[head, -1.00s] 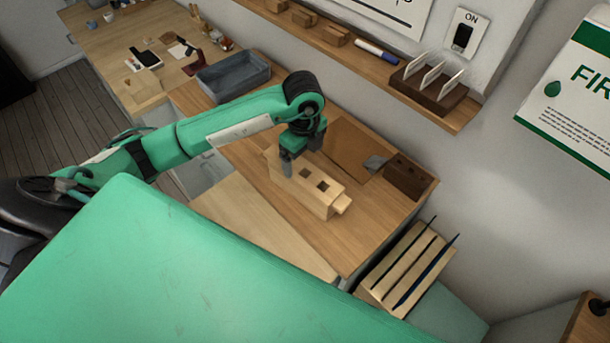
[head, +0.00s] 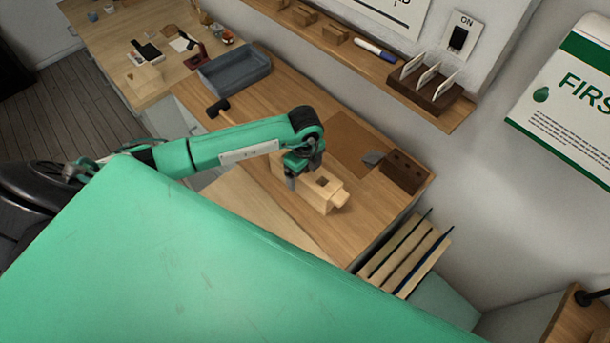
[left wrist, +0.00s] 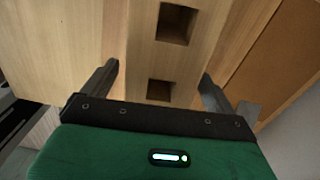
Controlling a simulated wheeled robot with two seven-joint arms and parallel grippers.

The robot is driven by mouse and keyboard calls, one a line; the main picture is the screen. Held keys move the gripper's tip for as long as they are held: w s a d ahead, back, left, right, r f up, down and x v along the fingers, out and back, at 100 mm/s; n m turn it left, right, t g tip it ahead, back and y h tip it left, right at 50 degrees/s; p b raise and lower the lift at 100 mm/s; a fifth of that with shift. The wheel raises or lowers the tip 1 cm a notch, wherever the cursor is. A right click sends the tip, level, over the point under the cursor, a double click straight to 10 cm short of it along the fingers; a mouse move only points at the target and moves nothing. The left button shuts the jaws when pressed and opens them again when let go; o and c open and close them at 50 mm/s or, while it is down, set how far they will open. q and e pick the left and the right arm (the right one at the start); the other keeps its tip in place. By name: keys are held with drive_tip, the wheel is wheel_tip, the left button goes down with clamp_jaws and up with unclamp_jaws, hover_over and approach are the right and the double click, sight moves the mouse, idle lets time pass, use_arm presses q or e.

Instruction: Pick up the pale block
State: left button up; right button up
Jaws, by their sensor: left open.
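The pale block (head: 328,195) is a long light-wood piece with square holes in its top and a small tab at its right end. It lies on the wooden bench, and my left arm hides its far-left part in the head view. My left gripper (head: 302,178) is open above it, pointing down. In the left wrist view the block (left wrist: 160,52) shows two dark square holes and passes between the spread fingers of my left gripper (left wrist: 157,82). I cannot tell whether a finger touches it. My right gripper is not in view.
A grey tray (head: 235,72) and a dark-headed mallet (head: 218,107) are further back. A brown mat (head: 352,142), a grey piece (head: 373,158) and a dark block with holes (head: 402,173) lie behind the block. A slotted rack (head: 405,257) stands at the right end.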

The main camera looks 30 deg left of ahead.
use_arm(q)
drive_tip(key=shift+w+r, duration=0.1)
drive_tip(key=c, duration=1.6)
